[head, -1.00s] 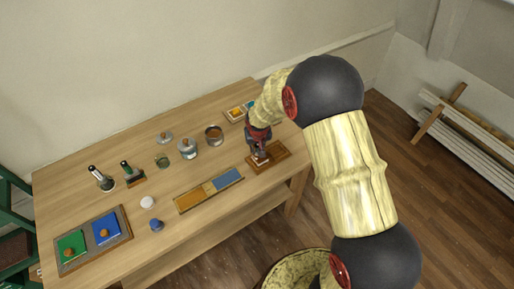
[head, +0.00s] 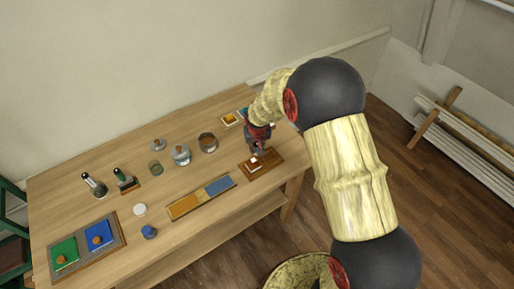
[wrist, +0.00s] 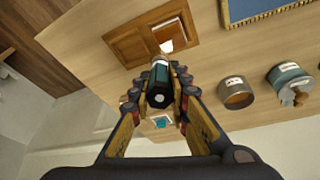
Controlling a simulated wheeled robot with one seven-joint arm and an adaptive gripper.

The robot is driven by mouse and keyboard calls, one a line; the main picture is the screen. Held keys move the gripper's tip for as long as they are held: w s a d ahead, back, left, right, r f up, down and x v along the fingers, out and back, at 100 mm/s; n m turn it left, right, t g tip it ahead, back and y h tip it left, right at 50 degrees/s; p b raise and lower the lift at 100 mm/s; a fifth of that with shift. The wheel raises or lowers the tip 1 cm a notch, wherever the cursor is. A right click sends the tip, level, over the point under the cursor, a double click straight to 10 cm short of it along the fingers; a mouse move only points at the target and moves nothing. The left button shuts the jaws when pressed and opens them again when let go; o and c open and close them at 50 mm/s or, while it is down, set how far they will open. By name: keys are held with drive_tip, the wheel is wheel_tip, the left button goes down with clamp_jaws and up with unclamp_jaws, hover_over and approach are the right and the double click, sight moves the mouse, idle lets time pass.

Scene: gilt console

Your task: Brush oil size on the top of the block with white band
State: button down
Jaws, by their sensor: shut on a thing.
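A brown wooden board (head: 274,165) lies at the table's right end. A small block (head: 256,161) with a white patch sits on it; the block also shows in the wrist view (wrist: 174,32), near the top. Whether the white is a band I cannot tell. My gripper (head: 258,148) is over the board's back edge, close to the block. In the wrist view my gripper (wrist: 158,88) is shut on a dark, round-handled tool, apparently a brush (wrist: 158,98), pointing toward the block. Its working tip is hard to make out, and I cannot tell whether it touches the block.
Left of the board lies a long ochre-and-blue tray (head: 202,197). Behind it stand a brown-filled jar (head: 208,143) and a lidded jar (head: 181,156). Two handled tools on the left stand upright. A tray with green and blue panels (head: 84,249) is at front left.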

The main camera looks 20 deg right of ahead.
drive_tip(key=shift+r+p, duration=1.1)
drive_tip(key=shift+r, duration=1.4)
drive_tip(key=shift+w+d+r, duration=0.1)
